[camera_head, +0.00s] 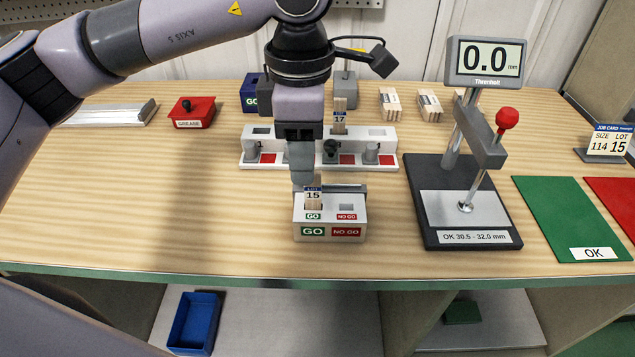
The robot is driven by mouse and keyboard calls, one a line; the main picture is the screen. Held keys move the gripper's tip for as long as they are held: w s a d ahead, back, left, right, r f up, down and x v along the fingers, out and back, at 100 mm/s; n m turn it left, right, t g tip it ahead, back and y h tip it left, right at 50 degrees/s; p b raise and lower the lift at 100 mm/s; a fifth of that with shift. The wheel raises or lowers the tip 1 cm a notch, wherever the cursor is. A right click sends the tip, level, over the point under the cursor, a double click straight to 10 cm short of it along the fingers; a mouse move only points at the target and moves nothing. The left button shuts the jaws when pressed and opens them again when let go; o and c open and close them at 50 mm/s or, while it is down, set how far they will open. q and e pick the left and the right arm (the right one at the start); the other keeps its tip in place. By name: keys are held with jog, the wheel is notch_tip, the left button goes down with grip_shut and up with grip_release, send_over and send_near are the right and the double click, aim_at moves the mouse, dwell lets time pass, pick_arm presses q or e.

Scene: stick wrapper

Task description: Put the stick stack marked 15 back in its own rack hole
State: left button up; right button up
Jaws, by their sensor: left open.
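The stick stack marked 15 (313,196) stands upright in the GO side of a white GO / NO GO gauge block (347,221). My left gripper (303,178) is open and points down just behind and above the stack's top. From this view I cannot tell whether its fingers are around the stack. The white rack (385,140) stands behind, with a stack marked 17 (339,114) in one hole. An empty-looking hole shows at its left end. My left gripper and wrist hide part of the rack's middle. My right gripper is not in view.
A thickness gauge (427,205) reading 0.0 stands to the right. Beyond it lie a green OK mat (553,210), a red mat (610,195) and a job card (607,143) reading lot 15. A red grease box (191,117) and several wooden blocks (390,104) are behind. Left front is clear.

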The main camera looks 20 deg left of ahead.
aim_at(313, 188)
pick_arm(q)
jog(key=shift+w+a+f, duration=0.1)
jog(key=shift+w+f, duration=0.1)
jog(key=shift+w, duration=0.35)
jog(key=shift+w+f, duration=0.1)
jog(key=shift+f, duration=0.4)
jog(key=f, duration=0.2)
jog(key=f+p, duration=0.1)
jog(key=f, duration=0.1)
jog(key=d+f, duration=0.1)
jog(key=f, duration=0.1)
jog(key=shift+p, duration=0.35)
grip_shut()
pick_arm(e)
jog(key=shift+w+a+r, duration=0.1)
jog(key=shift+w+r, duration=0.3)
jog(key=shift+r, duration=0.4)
